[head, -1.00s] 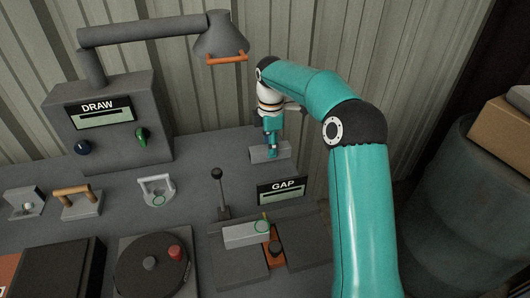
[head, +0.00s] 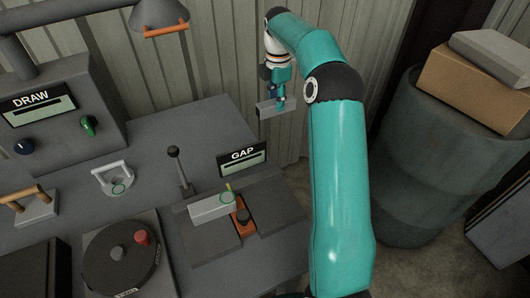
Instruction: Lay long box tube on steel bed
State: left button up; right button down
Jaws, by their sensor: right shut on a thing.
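My right gripper (head: 279,98) is shut on a grey box tube (head: 269,109). The tube hangs below the fingers in front of the corrugated wall, at the right back edge of the bench. I see clear space under the tube and no contact with the bench. A low dark grey fixture (head: 275,205) stands below it, behind which is the GAP sign (head: 243,158). A light grey block (head: 211,207) with a green ring lies on this fixture, beside an orange slide (head: 242,222). I cannot tell which surface is the steel bed. My left gripper is out of view.
A black-knobbed lever (head: 178,165) stands left of the fixture. A round dark turntable (head: 122,255), two handled blocks and a DRAW console (head: 50,125) fill the left bench. A hooded lamp (head: 158,14) hangs above. A drum (head: 430,150) bearing boxes (head: 475,80) stands right.

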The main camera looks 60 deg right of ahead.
jog(key=s+a+r, duration=0.2)
jog(key=a+r, duration=0.9)
jog(key=a, duration=0.2)
jog(key=s+a+r, duration=0.8)
jog(key=s+a, duration=0.3)
jog(key=shift+a+f+b, duration=0.1)
jog(key=shift+f+b, duration=1.45)
jog(key=shift+f, duration=8.4)
jog(key=shift+f, duration=0.3)
jog(key=c, duration=0.7)
grip_release()
